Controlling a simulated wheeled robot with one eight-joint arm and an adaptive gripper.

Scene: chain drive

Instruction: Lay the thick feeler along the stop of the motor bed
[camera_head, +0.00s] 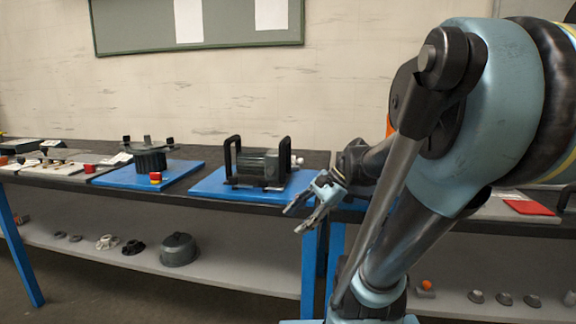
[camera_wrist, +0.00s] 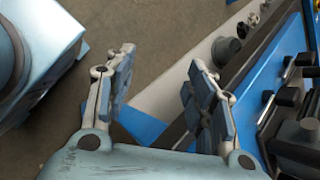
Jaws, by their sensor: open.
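My gripper (camera_head: 293,221) is open and empty in front of the bench's front edge. In the wrist view its two fingers (camera_wrist: 161,60) stand apart with nothing between them. A dark motor-like unit with two black handles (camera_head: 258,166) sits on a blue mat (camera_head: 208,188), behind and left of my gripper; it is probably the motor bed assembly. Part of it shows at the right edge of the wrist view (camera_wrist: 298,140). Its stop cannot be made out. I cannot identify the thick feeler in either view; small parts lie on the grey mat at the far left.
The bench (camera_head: 60,180) runs along the wall. A dark ribbed part (camera_head: 150,160) and a red-and-yellow button (camera_head: 155,178) stand on another blue mat. A red pad (camera_head: 529,207) lies at the right. The lower shelf (camera_head: 230,275) holds a grey domed part (camera_head: 179,250) and several small parts.

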